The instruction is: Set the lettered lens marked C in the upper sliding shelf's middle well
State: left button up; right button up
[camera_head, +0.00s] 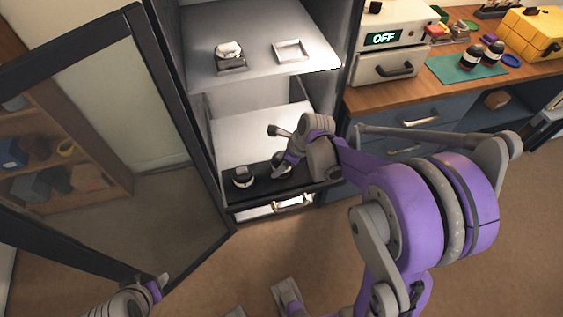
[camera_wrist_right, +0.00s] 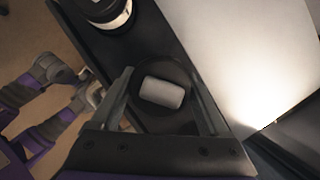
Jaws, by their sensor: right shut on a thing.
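A black sliding shelf (camera_head: 222,192) sits low in the open cabinet. A dark lens with a pale ring (camera_head: 243,177) stands at its left; it also shows in the wrist view (camera_wrist_right: 105,10). My right gripper (camera_head: 277,150) is over the shelf, right of that lens, shut on a dark round lens (camera_wrist_right: 178,73). A pale rounded block shape shows at this lens's centre in the wrist view, between the fingers. I cannot read any letter, nor tell whether the held lens touches the shelf. My left gripper (camera_head: 150,287) is at the lower left, its jaws unclear.
The cabinet's fixed shelf (camera_head: 262,20) above bears a lens on a square stand (camera_head: 230,56) and an empty square frame (camera_head: 291,51). A glass door (camera_head: 120,120) stands open at left. A wooden counter (camera_head: 385,95) with an "OFF" device (camera_head: 388,40) is at right.

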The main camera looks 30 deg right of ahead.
aim_at(278, 154)
jog(key=shift+f+b, duration=1)
jog(key=shift+f, duration=0.15)
dwell(0.4)
jog(key=o, duration=1.2)
jog(key=shift+o, duration=0.2)
jog(key=shift+r, duration=0.1)
jog(key=shift+r+p, duration=3.25)
jog(key=shift+r, duration=1.25)
jog(key=s+a+r+n+t+h+p, duration=0.1)
jog(key=s+a+r+n, duration=0.2)
jog(key=s+n, duration=0.5)
jog(key=s+a+r+n+h+p, duration=0.1)
jog(key=s+r+n, duration=0.4)
jog(key=n, duration=1.5)
jog(key=s+a+p, duration=0.1)
jog(key=s+a, duration=0.1)
jog(key=shift+s+a+t+h, duration=0.3)
jog(key=shift+s+t+h, duration=0.05)
jog(key=shift+t+h, duration=0.05)
